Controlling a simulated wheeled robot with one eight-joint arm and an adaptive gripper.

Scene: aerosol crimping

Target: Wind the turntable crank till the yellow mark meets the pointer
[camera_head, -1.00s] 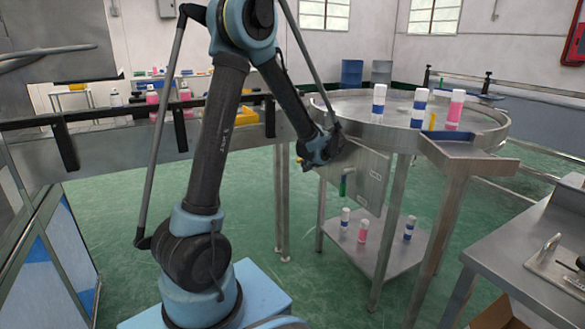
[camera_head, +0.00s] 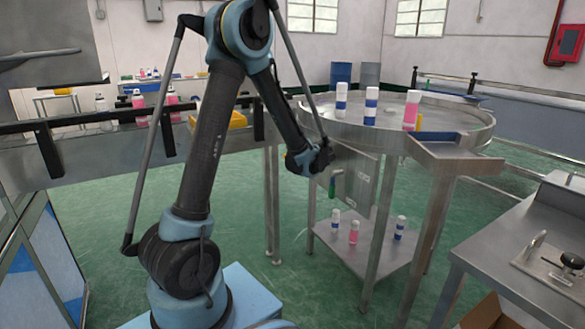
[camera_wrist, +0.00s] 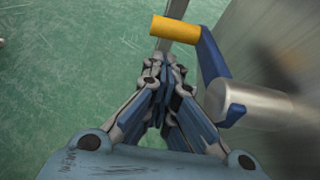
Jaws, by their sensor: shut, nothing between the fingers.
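The round steel turntable (camera_head: 445,130) carries several cans on its top. Beneath it, the wrist view shows the crank: a blue arm (camera_wrist: 211,58), a yellow handle (camera_wrist: 176,29) and a steel hub (camera_wrist: 255,106). My gripper (camera_wrist: 168,80) is shut and empty beside the crank arm, its fingertips below the yellow handle in the picture; I cannot tell whether they touch it. In the head view my gripper (camera_head: 318,160) is at the near left of the turntable and hides the crank.
A lower shelf (camera_head: 375,252) holds 3 cans. A steel workbench (camera_head: 500,240) stands at the right and a railed conveyor (camera_head: 100,155) at the left.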

